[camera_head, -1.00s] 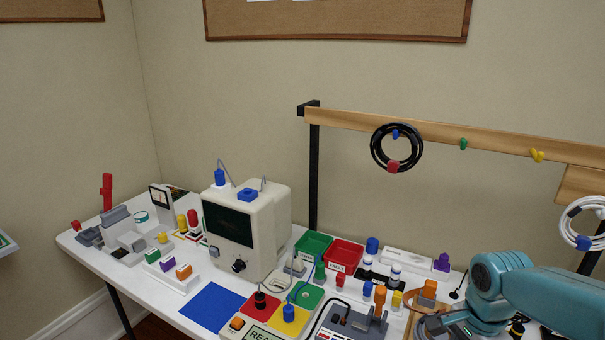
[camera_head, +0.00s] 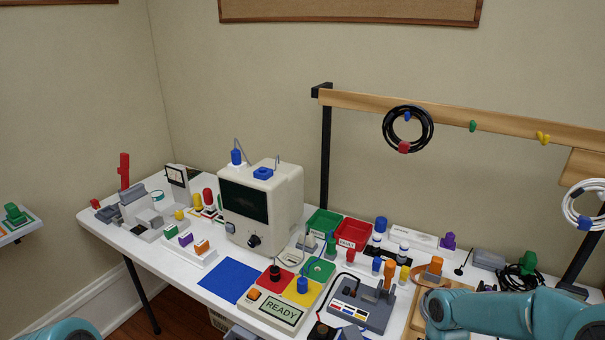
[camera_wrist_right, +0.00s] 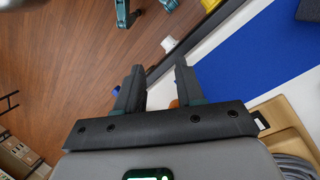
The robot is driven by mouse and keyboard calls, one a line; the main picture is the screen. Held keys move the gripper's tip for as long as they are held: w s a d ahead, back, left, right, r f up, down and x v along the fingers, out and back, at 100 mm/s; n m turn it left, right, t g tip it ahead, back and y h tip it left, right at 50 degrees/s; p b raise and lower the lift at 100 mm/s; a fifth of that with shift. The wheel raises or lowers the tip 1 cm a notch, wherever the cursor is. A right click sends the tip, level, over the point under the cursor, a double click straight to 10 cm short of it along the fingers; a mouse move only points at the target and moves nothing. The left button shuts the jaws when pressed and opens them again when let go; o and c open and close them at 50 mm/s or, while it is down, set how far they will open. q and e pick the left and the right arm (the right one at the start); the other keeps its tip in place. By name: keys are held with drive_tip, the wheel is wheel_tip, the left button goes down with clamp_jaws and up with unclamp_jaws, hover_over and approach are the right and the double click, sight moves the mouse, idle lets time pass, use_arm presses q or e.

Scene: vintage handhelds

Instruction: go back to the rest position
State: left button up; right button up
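My right arm (camera_head: 510,312) comes in from the right edge of the head view, low in front of the table's right end. Its gripper is hidden or below the frame there. In the right wrist view my right gripper (camera_wrist_right: 158,84) has its two dark fingers apart, with nothing held between them. It points past the table edge, over the wooden floor. A teal part of my left arm (camera_head: 65,330) shows at the bottom left corner of the head view. My left gripper is outside both views.
The white table (camera_head: 190,275) holds a beige monitor (camera_head: 262,208), a blue mat (camera_head: 229,280), a READY panel (camera_head: 280,310), a grey controller (camera_head: 362,304) and green and red bins (camera_head: 352,232). A wooden rail (camera_head: 440,117) with a black cable coil (camera_head: 408,130) stands behind.

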drive_tip(key=s+a+f+n+t+y+p, duration=0.1)
drive_tip(key=s+a+f+n+y, duration=0.2)
drive_tip(key=s+a+f+n, duration=0.85)
drive_tip(key=a+f+t, duration=0.1)
drive_tip(key=f+t, duration=0.1)
drive_tip(key=f, duration=0.1)
drive_tip(key=a+f, duration=0.1)
drive_tip(key=shift+w+a+f+t, duration=0.15)
drive_tip(key=shift+a+t, duration=0.15)
drive_tip(key=shift+t, duration=0.1)
